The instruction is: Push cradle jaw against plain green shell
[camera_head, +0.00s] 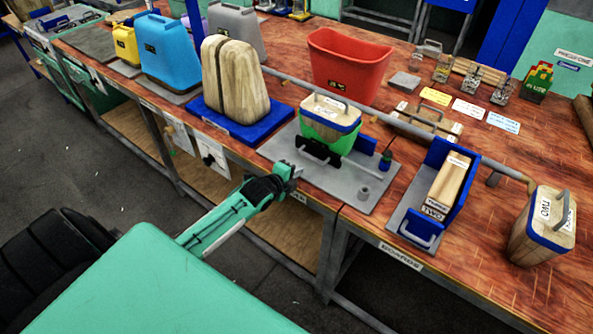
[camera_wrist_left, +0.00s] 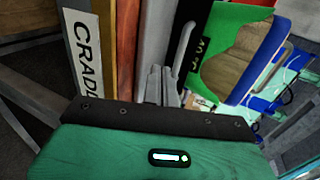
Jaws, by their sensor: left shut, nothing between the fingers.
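The green shell (camera_head: 335,138) wraps the lower part of a wooden block with a blue-rimmed lid (camera_head: 331,111), upright on a grey plate. The black cradle jaw (camera_head: 316,152) stands at its near side; I cannot tell whether they touch. My left gripper (camera_head: 291,170) is shut and empty at the table's front edge, just in front of the jaw. In the left wrist view the fingers (camera_wrist_left: 162,85) point toward the dark jaw face with white marks (camera_wrist_left: 196,58) and a grey handle. The green shell (camera_wrist_left: 236,20) lies beyond it. My right gripper is not in view.
The grey plate (camera_head: 374,195) also carries a small dark green-and-blue piece (camera_head: 385,161) and a grey peg. A large wooden form on a blue base (camera_head: 228,125) stands left. A blue holder (camera_head: 462,190) stands right. A red bin (camera_head: 347,68) is behind.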

